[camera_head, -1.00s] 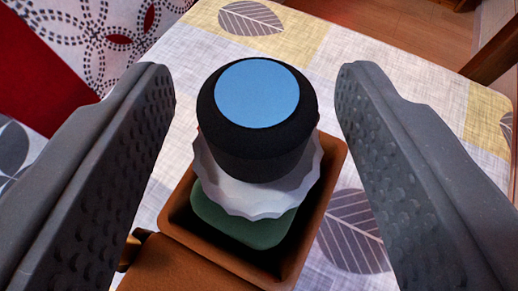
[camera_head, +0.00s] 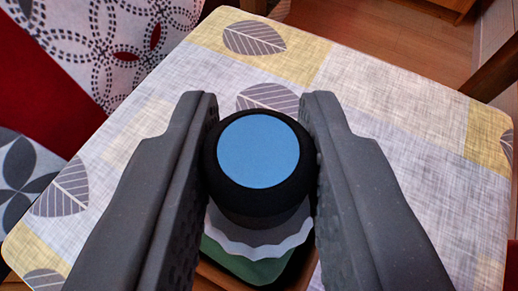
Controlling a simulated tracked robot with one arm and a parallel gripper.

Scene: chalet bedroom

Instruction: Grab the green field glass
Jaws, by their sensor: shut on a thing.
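The field glass shows from above as a black round eyepiece (camera_head: 258,205) with a flat blue disc on top. Below it are a white scalloped ring (camera_head: 262,248) and a green body (camera_head: 240,268). My gripper (camera_head: 259,105) is shut on the black upper part, one finger against its left side and one against its right. The field glass stands upright. A brown box or case (camera_head: 214,277) shows around the green base; most of it is hidden by my fingers and the picture's lower edge. I cannot tell whether the base still touches its bottom.
The table (camera_head: 420,170) has a patchwork cloth with leaf prints and is clear behind and to the right. A red, white and grey patterned fabric (camera_head: 90,45) lies beyond its left edge. Wooden floor (camera_head: 390,40) shows beyond the far edge.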

